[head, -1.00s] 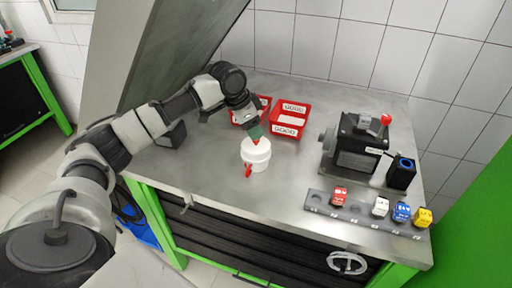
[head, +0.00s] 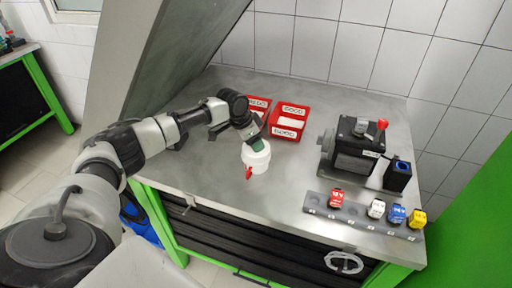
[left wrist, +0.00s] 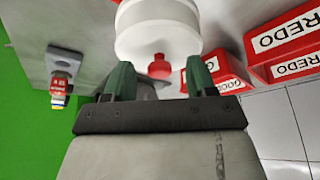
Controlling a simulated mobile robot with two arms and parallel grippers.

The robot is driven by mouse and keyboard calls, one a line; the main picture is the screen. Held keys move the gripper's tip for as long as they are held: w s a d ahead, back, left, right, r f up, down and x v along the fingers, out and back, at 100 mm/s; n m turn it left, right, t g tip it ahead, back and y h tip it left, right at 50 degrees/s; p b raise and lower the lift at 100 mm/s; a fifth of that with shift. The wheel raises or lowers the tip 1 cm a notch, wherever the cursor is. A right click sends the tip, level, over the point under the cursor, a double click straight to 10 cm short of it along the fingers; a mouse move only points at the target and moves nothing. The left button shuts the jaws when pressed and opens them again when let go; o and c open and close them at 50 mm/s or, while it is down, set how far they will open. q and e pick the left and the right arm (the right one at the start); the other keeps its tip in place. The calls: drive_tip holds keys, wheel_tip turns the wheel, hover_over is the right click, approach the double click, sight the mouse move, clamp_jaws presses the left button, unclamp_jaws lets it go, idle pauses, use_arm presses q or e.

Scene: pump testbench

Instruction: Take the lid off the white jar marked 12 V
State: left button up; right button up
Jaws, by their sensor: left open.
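The white jar (head: 257,163) stands upright on the metal bench with its lid on; a small red part hangs at its front. I cannot read a 12 V mark on it. My left gripper (head: 258,146), with green fingers, is open just over the lid in the head view and hides part of the lid. In the left wrist view the jar (left wrist: 158,14) is ahead, and the lid's red knob (left wrist: 159,67) sits between the two open green fingertips (left wrist: 157,78). I cannot tell whether the fingers touch it. My right gripper is not in view.
Red bins (head: 290,123) stand behind the jar, close to the gripper. A dark pump (head: 353,148) and a black box with a blue top (head: 398,174) are at right. A grey rail (head: 365,217) holds several coloured blocks. The bench left of the jar is clear.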

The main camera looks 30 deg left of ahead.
use_arm(q)
drive_tip(key=shift+f, duration=0.2)
drive_tip(key=c, duration=0.9)
drive_tip(key=shift+r, duration=0.15)
